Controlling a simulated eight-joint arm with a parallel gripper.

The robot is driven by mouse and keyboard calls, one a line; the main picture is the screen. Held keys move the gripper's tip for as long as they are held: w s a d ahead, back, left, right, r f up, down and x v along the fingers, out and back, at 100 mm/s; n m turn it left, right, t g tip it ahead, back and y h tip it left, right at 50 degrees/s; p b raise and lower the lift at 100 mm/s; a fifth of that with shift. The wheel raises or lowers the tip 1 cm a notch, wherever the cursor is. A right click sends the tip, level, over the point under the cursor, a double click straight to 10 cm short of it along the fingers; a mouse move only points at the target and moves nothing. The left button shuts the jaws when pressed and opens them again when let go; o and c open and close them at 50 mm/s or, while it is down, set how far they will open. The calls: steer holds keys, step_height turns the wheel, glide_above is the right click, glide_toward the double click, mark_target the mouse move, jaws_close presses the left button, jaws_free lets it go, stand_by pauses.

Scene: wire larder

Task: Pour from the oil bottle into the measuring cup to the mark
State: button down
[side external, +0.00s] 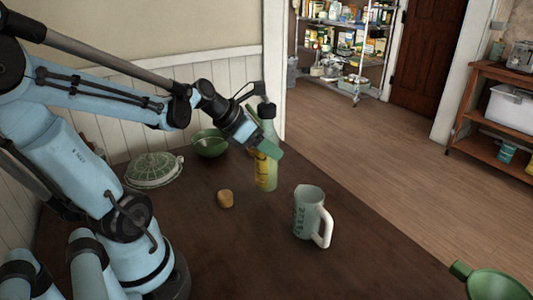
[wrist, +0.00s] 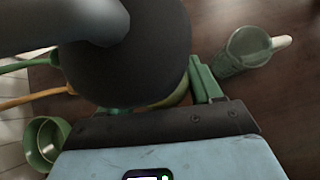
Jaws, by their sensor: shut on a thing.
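The oil bottle (side external: 266,174) is upright on or just above the dark table, with yellowish contents or label and a dark top. My gripper (side external: 266,147) is shut on it around its upper body. In the wrist view the bottle's dark round top (wrist: 135,60) with a grey spout fills the upper left and hides most of the grip; one green finger shows beside it. The measuring cup (side external: 308,212), pale and translucent with dark markings and a white handle, stands upright on the table, apart from the bottle to its right. It also shows in the wrist view (wrist: 240,52). Its fill level cannot be told.
A green bowl (side external: 209,143) and a patterned covered dish (side external: 154,170) stand behind left. A small tan lump (side external: 225,199) lies left of the bottle. A green vessel (side external: 492,284) is at the lower right corner. The table around the cup is clear.

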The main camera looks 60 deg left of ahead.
steer(key=d+r+m+g+h, duration=0.1)
steer(key=d+r+m+h, duration=0.15)
steer(key=d+r, duration=0.5)
steer(key=d+r+m+g+h, duration=0.15)
steer(key=d+r+m, duration=0.3)
steer(key=d, duration=0.65)
step_height(320, 180, down, 6)
steer(key=s+d+n+g+h, duration=0.1)
steer(key=d+n+h, duration=0.1)
steer(key=h, duration=0.2)
steer(key=shift+s+d+f+n+h, duration=0.15)
steer(key=shift+d+n+h, duration=0.15)
steer(key=shift+h, duration=0.1)
steer(key=shift+g, duration=0.25)
